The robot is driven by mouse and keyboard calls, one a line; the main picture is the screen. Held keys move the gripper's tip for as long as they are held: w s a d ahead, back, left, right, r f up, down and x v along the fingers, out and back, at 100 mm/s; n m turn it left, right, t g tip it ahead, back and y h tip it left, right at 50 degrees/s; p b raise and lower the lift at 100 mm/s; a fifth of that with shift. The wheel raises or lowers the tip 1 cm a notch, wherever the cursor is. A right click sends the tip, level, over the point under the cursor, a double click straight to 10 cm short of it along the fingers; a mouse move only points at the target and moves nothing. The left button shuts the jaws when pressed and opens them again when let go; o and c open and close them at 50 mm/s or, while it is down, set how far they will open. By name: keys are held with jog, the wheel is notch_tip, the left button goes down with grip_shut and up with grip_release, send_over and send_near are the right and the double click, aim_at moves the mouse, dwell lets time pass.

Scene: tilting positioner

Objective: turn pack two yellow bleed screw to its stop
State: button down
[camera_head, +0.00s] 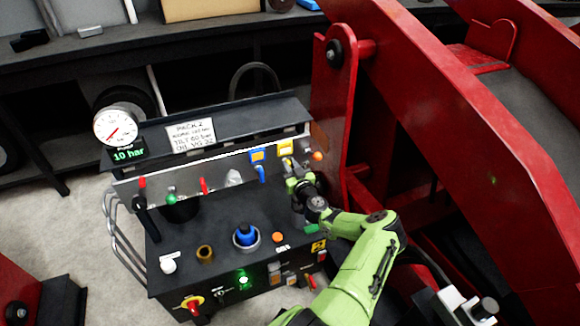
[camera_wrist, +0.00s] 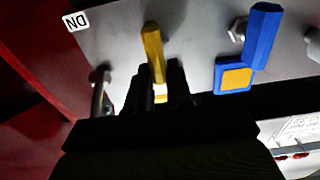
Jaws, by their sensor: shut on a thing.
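The yellow bleed screw (camera_wrist: 152,42) has a bar-shaped yellow handle and stands out from the grey valve panel in the wrist view. My gripper (camera_wrist: 161,76) is shut on the near end of this handle, with one dark finger on each side. A bit of yellow (camera_wrist: 160,98) shows between the fingers, below the handle. In the head view my gripper (camera_head: 296,180) is at the right end of the panel of pack two. A yellow square plate (camera_head: 285,147) shows just above it there. The gripper hides part of the screw and the fingertips are too small to judge in that view.
A blue handle (camera_wrist: 262,38) with a blue-and-yellow plate (camera_wrist: 234,77) sits beside the yellow one. A metal fitting (camera_wrist: 100,88) is on the other side. The gauge (camera_head: 115,127) display reads 10 bar. The red frame (camera_head: 345,100) stands close right of the panel.

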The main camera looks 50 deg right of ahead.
dwell(0.3)
jog(key=m, duration=0.3)
jog(key=m+b, duration=0.1)
jog(key=shift+s+d+f+m, duration=0.15)
jog(key=shift+s+d+m, duration=0.1)
jog(key=shift+d+m, duration=0.15)
jog(key=m, duration=0.3)
jog(key=shift+s+d+f+m+b, duration=0.2)
jog(key=shift+d+m+b, duration=0.1)
jog(key=shift+b, duration=0.1)
jog(key=shift+s+d+f+m+b, duration=0.1)
jog(key=shift+f+m+b, duration=0.2)
jog(key=shift+m, duration=1.25)
jog(key=shift+s+d+f+m+b, duration=0.1)
jog(key=shift+f+m+b, duration=0.15)
jog(key=shift+m, duration=1.35)
jog(key=shift+d+f+m+b, duration=0.1)
jog(key=shift+f+m+b, duration=0.2)
jog(key=shift+m, duration=1.25)
jog(key=c, duration=1.1)
grip_release()
